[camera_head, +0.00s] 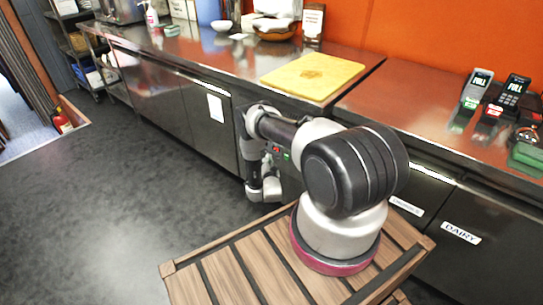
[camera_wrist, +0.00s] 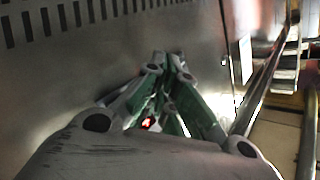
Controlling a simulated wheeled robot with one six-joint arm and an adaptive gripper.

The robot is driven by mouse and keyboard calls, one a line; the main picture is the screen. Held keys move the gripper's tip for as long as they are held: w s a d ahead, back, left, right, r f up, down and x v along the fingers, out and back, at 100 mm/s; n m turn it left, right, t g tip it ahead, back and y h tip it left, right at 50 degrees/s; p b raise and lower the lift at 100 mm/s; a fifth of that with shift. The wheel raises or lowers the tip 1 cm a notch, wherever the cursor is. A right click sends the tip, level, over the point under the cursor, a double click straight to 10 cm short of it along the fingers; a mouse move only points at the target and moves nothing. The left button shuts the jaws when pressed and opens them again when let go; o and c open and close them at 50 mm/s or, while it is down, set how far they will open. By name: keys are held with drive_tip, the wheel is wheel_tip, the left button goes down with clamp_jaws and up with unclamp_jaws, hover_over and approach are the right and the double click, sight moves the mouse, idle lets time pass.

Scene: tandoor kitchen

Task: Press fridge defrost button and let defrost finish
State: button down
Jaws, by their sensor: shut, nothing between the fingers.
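The steel undercounter fridge front (camera_head: 170,105) runs below the counter, with a paper sheet on one door. A small red light (camera_head: 277,150) and a small green light (camera_head: 288,156) show beside my arm, low on the fridge front. In the wrist view, a red glow (camera_wrist: 148,122) shows between my finger links. My gripper (camera_wrist: 166,62) is shut and empty, its fingers together close to the steel panel (camera_wrist: 60,70). Whether the tips touch it cannot be told. The gripper is mostly hidden by my arm in the head view. The defrost button is not clearly seen.
The counter holds a yellow cutting board (camera_head: 312,76) and card readers (camera_head: 512,97) at right. A drawer labelled DAIRY (camera_head: 461,233) is below. A red fire extinguisher (camera_head: 62,121) stands far left. The dark floor (camera_head: 110,210) at left is clear.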

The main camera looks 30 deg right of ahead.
drive_tip(key=shift+w+d, duration=0.15)
drive_tip(key=shift+d, duration=0.2)
idle(0.4)
drive_tip(key=shift+a, duration=0.15)
drive_tip(key=shift+s+a, duration=0.3)
drive_tip(key=shift+a, duration=0.3)
drive_tip(key=shift+s+a, duration=0.3)
drive_tip(key=shift+a, duration=0.5)
drive_tip(key=shift+s+a, duration=0.25)
drive_tip(key=shift+a, duration=0.5)
drive_tip(key=shift+s+a, duration=0.3)
drive_tip(key=shift+a, duration=0.5)
